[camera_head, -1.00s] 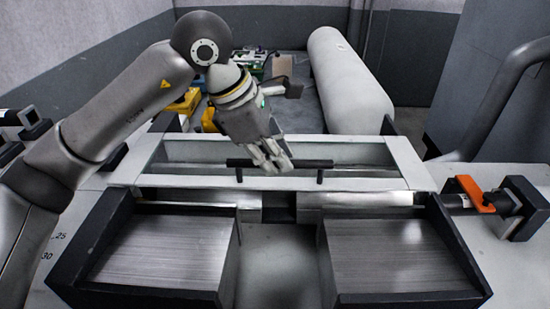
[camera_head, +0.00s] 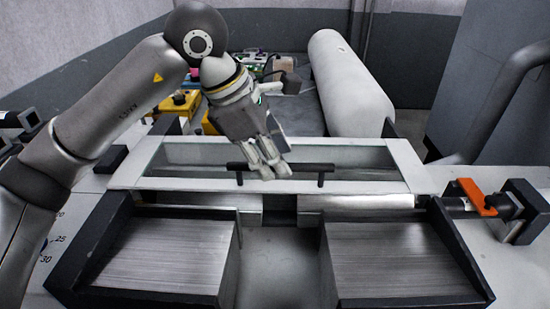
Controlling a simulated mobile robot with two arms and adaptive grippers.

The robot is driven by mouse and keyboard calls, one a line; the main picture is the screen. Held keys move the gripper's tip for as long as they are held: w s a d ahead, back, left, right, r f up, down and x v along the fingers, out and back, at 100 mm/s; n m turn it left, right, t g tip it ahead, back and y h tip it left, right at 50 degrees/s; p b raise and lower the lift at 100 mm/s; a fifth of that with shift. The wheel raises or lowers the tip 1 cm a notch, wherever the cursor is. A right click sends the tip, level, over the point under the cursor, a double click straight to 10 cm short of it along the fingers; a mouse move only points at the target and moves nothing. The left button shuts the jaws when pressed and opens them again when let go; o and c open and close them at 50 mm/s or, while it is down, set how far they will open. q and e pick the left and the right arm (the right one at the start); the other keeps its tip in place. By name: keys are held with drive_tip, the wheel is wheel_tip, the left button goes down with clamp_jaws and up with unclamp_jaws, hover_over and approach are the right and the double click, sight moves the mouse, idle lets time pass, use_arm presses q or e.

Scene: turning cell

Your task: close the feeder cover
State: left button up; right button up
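The feeder cover (camera_head: 345,186) is a pale frame with a window and a dark bar handle (camera_head: 312,167) across it. It spans the middle of the view, behind two dark-sided trays. I cannot tell from this angle whether it sits fully down. My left gripper (camera_head: 268,173) points down at the handle, its fingers overlapping the bar left of its middle. The fingers hide part of the bar, so I cannot tell whether they grip or touch it. My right gripper is not in view.
Metal-floored trays (camera_head: 160,255) and (camera_head: 395,260) stand in front, with a gap between them. A shiny bar (camera_head: 355,202) runs below the cover's front edge. An orange clip (camera_head: 474,196) is at right. A large pale cylinder (camera_head: 345,85) lies behind.

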use_arm(q)
drive_tip(key=v, duration=1.1)
drive_tip(key=shift+s+d+f, duration=0.1)
drive_tip(key=shift+s+f, duration=0.05)
